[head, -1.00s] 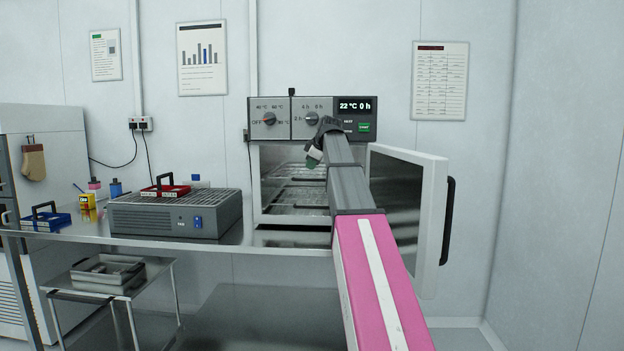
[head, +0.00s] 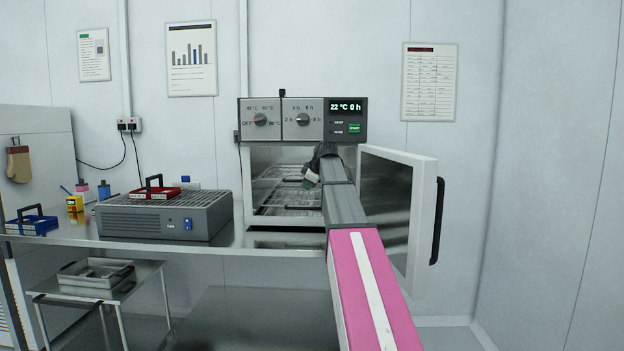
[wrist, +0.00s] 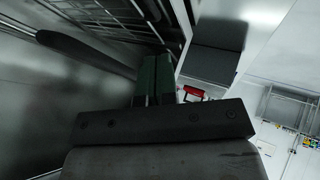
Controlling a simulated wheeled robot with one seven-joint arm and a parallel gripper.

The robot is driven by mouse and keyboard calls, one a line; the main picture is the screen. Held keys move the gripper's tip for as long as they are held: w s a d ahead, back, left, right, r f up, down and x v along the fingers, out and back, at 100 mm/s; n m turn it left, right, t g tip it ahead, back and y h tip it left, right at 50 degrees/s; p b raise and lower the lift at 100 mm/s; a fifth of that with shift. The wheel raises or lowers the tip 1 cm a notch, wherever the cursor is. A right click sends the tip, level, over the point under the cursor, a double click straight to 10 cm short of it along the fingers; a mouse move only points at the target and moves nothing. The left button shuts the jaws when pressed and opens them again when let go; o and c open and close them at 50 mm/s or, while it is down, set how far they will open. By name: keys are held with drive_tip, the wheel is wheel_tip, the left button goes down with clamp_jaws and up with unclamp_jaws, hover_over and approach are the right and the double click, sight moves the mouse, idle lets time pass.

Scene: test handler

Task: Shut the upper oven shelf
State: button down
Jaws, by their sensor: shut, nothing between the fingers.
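The oven (head: 250,200) stands on the bench with its door (head: 421,215) swung open to the right. Inside are wire shelves; the upper oven shelf (head: 282,172) shows above a lower shelf (head: 280,211). How far the upper shelf sticks out is hard to tell. My gripper (head: 310,180) is at the oven opening, by the right end of the upper shelf, and the arm hides part of the opening. In the wrist view my gripper (wrist: 157,65) has its dark green fingers together and empty, with wire shelf bars (wrist: 105,14) beyond them. Contact with the shelf cannot be told.
The control panel (head: 302,120) sits above the opening. Left on the bench (head: 80,240) are a grey heater-like box (head: 170,218), a red rack (head: 152,192) on it and a blue rack (head: 33,224). A trolley (head: 95,275) stands below. The open door stands close to my arm.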

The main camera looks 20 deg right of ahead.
drive_tip(key=shift+w+d+r, duration=0.15)
drive_tip(key=shift+w+d, duration=0.05)
drive_tip(key=shift+w, duration=0.3)
drive_tip(key=shift+w+d+r, duration=0.15)
drive_tip(key=shift+w, duration=0.4)
drive_tip(key=shift+w+d+r, duration=0.15)
drive_tip(key=shift+w+d, duration=0.05)
drive_tip(key=shift+w, duration=0.3)
